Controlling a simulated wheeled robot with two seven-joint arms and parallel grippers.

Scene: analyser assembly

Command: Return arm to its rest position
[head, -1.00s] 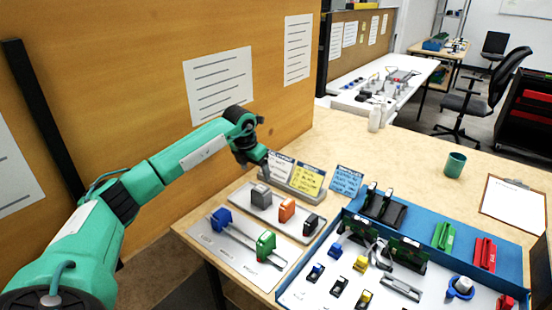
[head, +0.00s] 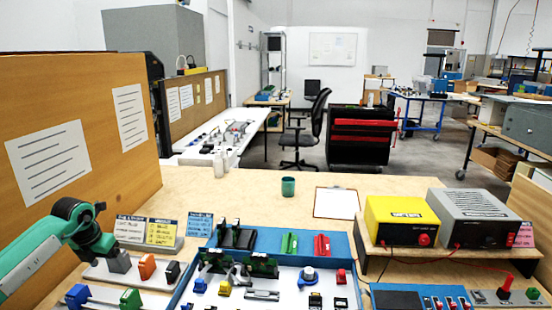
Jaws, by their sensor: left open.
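My left arm, green with a dark wrist, comes in from the left edge in the head view. Its left gripper (head: 108,246) hangs just above and left of the grey block (head: 119,262), near the card stand; its fingers are small and partly hidden. It appears empty. The grey block, an orange block (head: 147,267) and a black block (head: 172,271) stand in a row on a light plate (head: 98,272). My right gripper is out of view.
A blue-rimmed tray (head: 190,272) of small parts lies right of the plate. Behind are a card stand (head: 147,238), green cup (head: 288,186) and clipboard (head: 337,203). A yellow box (head: 402,221) and grey box (head: 480,217) stand on a right shelf. A brown partition (head: 60,110) borders the left.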

